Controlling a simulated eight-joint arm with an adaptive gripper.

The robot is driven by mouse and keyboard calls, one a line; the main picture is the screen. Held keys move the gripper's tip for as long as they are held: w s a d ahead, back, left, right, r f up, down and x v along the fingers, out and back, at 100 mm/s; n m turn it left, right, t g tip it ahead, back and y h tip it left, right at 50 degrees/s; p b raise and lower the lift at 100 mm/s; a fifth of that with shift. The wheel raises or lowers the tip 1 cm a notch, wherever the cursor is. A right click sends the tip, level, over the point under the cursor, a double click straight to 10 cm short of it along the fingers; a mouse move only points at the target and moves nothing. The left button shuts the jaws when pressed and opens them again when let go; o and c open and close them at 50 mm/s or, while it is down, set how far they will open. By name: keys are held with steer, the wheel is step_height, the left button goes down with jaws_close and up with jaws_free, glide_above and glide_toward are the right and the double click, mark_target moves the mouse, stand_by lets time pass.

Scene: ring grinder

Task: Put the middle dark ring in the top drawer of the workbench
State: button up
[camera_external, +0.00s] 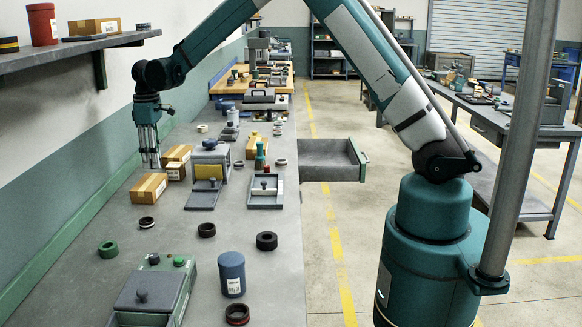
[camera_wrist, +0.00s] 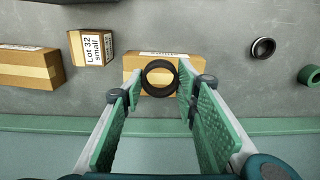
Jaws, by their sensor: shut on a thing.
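My gripper (camera_external: 150,163) is over the left side of the workbench (camera_external: 225,275), by the cardboard boxes. In the wrist view my gripper (camera_wrist: 161,82) is shut on a dark ring (camera_wrist: 147,88), held between the fingertips. A cardboard box (camera_wrist: 132,64) shows behind this ring. The held ring is hard to make out in the external view. Other dark rings lie on the bench: one (camera_external: 206,230) near the middle, one (camera_external: 267,242) to its right, and a reddish dark one (camera_external: 237,315) at the front. The drawer (camera_external: 325,174) stands pulled out on the bench's right side, and looks empty.
A dark ring with a pale inside (camera_external: 147,222) and a green ring (camera_external: 107,249) lie at left. A blue canister (camera_external: 232,274), a grey-lidded green box (camera_external: 150,290) and several fixtures (camera_external: 265,190) stand on the bench. A shelf (camera_external: 75,48) juts from the left wall.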

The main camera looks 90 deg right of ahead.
steer(key=s+d+r+m, duration=0.1)
steer(key=s+d, duration=0.4)
steer(key=d, duration=0.7)
steer(key=s+d+r, duration=0.1)
steer(key=s+d, duration=0.3)
steer(key=d, duration=0.8)
steer(key=shift+m, duration=0.7)
steer(key=s+d+f, duration=0.2)
steer(key=s+d, duration=0.8)
steer(key=s+d+f, duration=0.3)
steer(key=s+d, duration=0.7)
steer(key=s+d+f+b, duration=0.1)
steer(key=s+d+f, duration=0.1)
steer(key=s+d, duration=0.8)
steer(key=shift+s+d+f, duration=0.1)
steer(key=shift+s+f, duration=0.1)
steer(key=shift+s, duration=0.35)
steer(key=s+d+f, duration=0.3)
steer(key=s, duration=0.5)
steer(key=s+d+f+b, duration=0.1)
steer(key=s+d+f, duration=0.2)
steer(key=s, duration=0.6)
steer(key=s+d+f+b, duration=0.1)
steer(key=s+d+f, duration=0.1)
steer(key=s, duration=0.6)
steer(key=shift+s+d+f+m, duration=0.4)
steer(key=shift+d, duration=0.2)
steer(key=shift+f, duration=0.1)
glide_above(325, 164)
steer(key=shift+f, duration=3.05)
